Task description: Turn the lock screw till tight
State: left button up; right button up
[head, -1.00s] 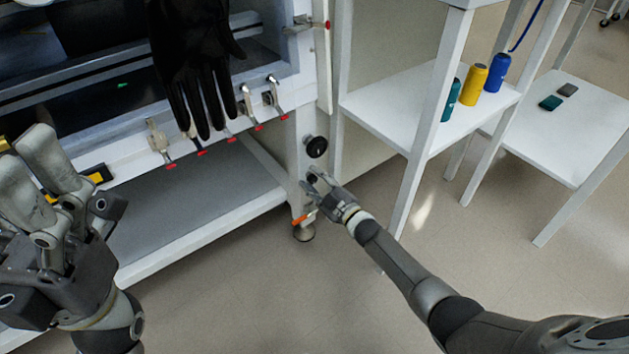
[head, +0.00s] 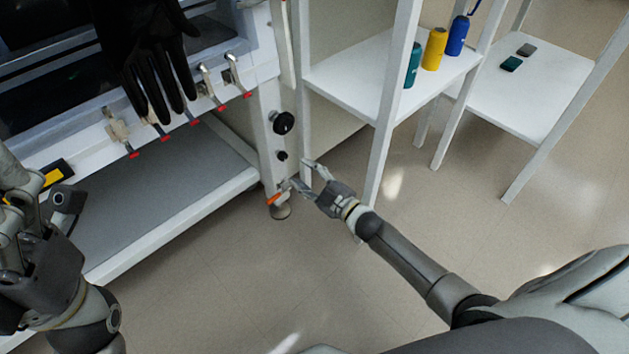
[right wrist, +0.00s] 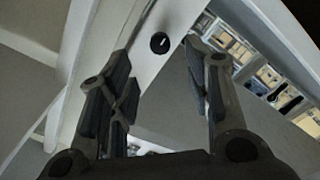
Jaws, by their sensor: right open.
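A large round black knob (head: 283,122) sits on the white front leg of the glovebox stand. A smaller black screw head (head: 282,156) sits just below it; I cannot tell which is the lock screw. My right gripper (head: 300,174) is open and empty, just right of and below the small screw, apart from it. In the right wrist view, a black knob with a white mark (right wrist: 159,42) shows beyond and between the open fingers (right wrist: 160,95); I cannot tell which of the two it is. My left gripper (head: 25,205) is at the left edge, its fingers partly cut off.
An orange lever (head: 274,199) is low on the leg, near my right gripper. A white shelf (head: 340,82) with several bottles stands close on the right. The floor at front is clear.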

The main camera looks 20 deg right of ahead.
jog(key=shift+v, duration=1.55)
jog(key=shift+r, duration=0.1)
